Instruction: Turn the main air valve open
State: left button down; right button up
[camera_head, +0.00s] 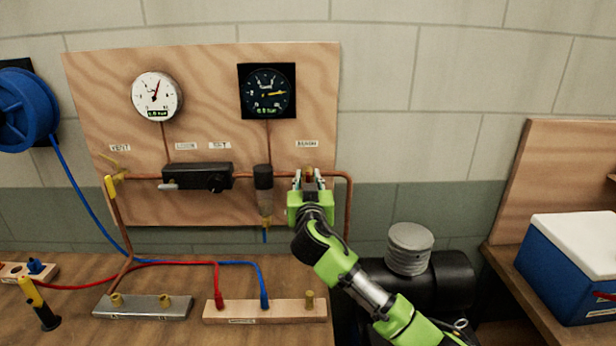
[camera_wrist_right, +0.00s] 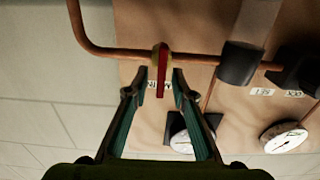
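The main air valve shows in the right wrist view as a red lever handle (camera_wrist_right: 162,75) with a brass body (camera_wrist_right: 160,52) on a copper pipe. The handle lies across the pipe. My right gripper (camera_wrist_right: 162,78) is open, with one finger on each side of the handle and a visible gap on both sides. In the head view my right gripper (camera_head: 309,178) is at the valve below the right-hand label (camera_head: 307,143) and hides most of it. My left gripper is in neither view.
A wooden panel (camera_head: 210,80) carries a white gauge (camera_head: 157,96), a dark gauge (camera_head: 267,91), a black regulator (camera_head: 197,177) and a filter bowl (camera_head: 264,200) just left of my right gripper. A yellow-handled valve (camera_head: 110,186) is at the far left. A blue cooler (camera_head: 570,265) stands right.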

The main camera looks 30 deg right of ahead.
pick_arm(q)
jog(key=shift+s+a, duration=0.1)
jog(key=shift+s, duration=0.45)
pick_arm(e)
grip_shut()
jog(key=shift+a+n, duration=0.1)
jog(key=shift+n, duration=0.2)
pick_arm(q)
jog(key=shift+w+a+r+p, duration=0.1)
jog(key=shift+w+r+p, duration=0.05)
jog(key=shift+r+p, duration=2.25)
pick_arm(e)
jog(key=shift+w+a+f+n, duration=0.15)
jog(key=shift+a+f+n, duration=0.15)
jog(key=shift+n, duration=2.55)
jog(key=shift+w+a+f+n, duration=0.15)
jog(key=shift+a+f+n, duration=0.1)
jog(key=shift+n, duration=2.65)
jog(key=shift+w+a+f+n, duration=0.2)
jog(key=shift+f+n, duration=0.1)
jog(key=shift+n, duration=2.55)
grip_release()
jog(key=shift+f, duration=0.1)
